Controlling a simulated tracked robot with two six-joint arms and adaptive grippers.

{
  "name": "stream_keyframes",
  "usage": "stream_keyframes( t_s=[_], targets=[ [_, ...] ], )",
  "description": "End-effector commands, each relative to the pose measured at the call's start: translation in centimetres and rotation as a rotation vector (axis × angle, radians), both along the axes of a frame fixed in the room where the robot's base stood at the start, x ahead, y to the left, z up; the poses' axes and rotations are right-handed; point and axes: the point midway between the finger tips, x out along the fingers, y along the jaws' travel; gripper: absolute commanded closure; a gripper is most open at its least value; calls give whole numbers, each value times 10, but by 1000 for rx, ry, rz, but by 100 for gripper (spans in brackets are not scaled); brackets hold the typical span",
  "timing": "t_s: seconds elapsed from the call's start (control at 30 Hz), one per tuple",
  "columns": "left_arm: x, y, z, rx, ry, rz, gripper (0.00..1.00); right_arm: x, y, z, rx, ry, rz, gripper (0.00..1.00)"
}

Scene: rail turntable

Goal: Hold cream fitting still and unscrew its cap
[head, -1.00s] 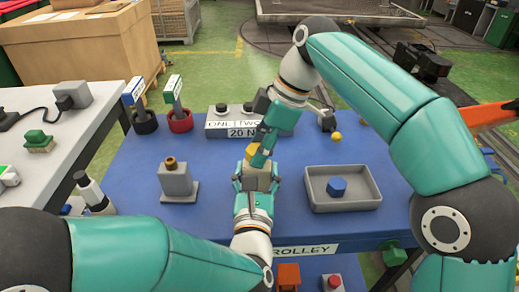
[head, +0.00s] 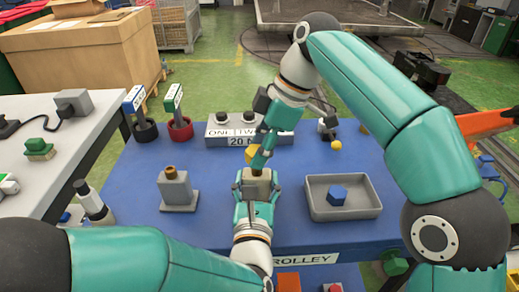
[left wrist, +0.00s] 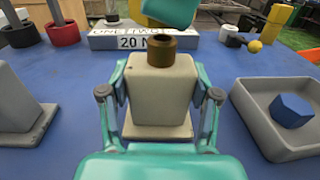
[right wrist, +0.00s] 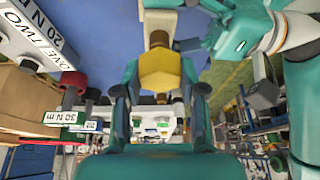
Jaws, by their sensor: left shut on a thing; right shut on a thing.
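The cream fitting (left wrist: 160,90) stands upright on the blue trolley top. Its brown threaded neck (left wrist: 161,50) is bare and also shows in the head view (head: 256,171). My left gripper (left wrist: 160,97) is shut on the fitting's body, one finger on each side. The yellow cap (right wrist: 160,70) is off the neck. My right gripper (right wrist: 160,88) is shut on the cap and holds it just above the neck, as the head view shows at the cap (head: 253,155). The right fingers partly hide the cap in the head view.
A grey fitting (head: 178,190) with a brown neck stands to the left. A grey tray (head: 343,213) with a blue piece (head: 337,193) is to the right.

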Motion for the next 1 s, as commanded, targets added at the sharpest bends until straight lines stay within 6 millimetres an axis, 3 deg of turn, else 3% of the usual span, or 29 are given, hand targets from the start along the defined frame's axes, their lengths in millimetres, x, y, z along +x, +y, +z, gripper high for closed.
stream_keyframes(
  t_s=[0.07,0.1,0.23,0.67,1.0],
  targets=[
    [0,0,0,0,0,0,100,0,0,0,0,0,0,100],
    [0,0,0,0,0,0,33,0,0,0,0,0,0,100],
    [0,0,0,0,0,0,12,0,0,0,0,0,0,100],
    [-5,0,0,0,0,-2,9,0,0,0,0,0,0,100],
    [-53,4,-1,2,1,-5,9,0,0,0,0,0,0,100]
  ],
)
